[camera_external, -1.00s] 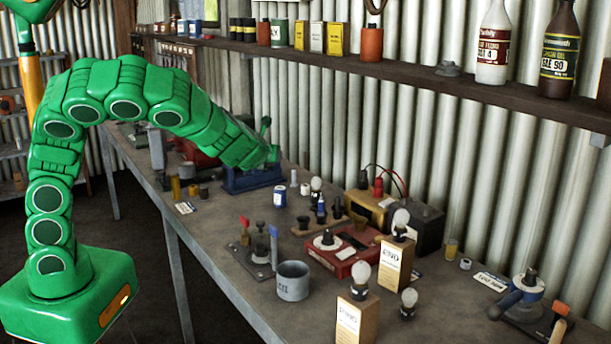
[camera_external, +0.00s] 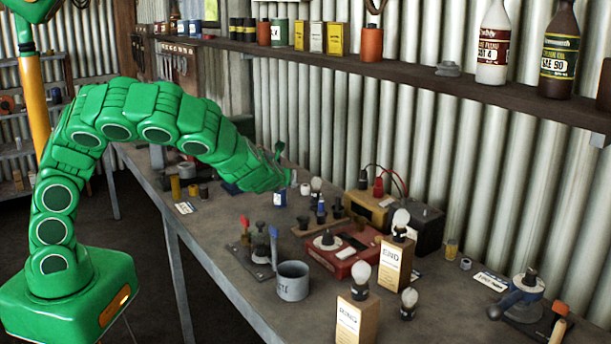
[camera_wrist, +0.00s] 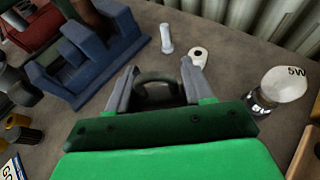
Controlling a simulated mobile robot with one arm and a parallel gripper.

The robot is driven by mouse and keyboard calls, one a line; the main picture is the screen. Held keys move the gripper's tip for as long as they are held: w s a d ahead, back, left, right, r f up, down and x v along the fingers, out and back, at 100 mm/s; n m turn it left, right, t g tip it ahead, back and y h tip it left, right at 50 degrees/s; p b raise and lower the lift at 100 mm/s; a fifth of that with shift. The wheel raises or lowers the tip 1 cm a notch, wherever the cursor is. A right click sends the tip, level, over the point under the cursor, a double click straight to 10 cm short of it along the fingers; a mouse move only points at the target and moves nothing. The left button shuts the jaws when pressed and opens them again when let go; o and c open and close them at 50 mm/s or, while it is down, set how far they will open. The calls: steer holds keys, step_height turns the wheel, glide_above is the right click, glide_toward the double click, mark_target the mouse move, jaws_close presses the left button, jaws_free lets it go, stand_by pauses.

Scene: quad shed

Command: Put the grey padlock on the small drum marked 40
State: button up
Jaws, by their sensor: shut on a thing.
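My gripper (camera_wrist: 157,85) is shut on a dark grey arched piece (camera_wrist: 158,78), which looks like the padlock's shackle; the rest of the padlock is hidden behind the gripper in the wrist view. In the external view my gripper (camera_external: 281,172) is above the bench, close over a small blue drum (camera_external: 280,198) with a pale label. The label is too small to read, so I cannot tell whether it says 40. In the external view the held padlock is not clearly visible.
A blue slotted block (camera_wrist: 85,60) stands left of my gripper in the wrist view. A white cylinder (camera_wrist: 166,38), a white ring (camera_wrist: 198,55) and a bulb marked 5W (camera_wrist: 280,88) stand beyond and right.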

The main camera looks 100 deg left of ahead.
steer(key=shift+f, duration=0.1)
steer(key=o, duration=1.1)
steer(key=shift+w+d+r, duration=0.1)
steer(key=shift+d+r, duration=0.3)
steer(key=shift+d, duration=0.2)
steer(key=shift+v, duration=5.35)
steer(key=shift+d+f, duration=0.1)
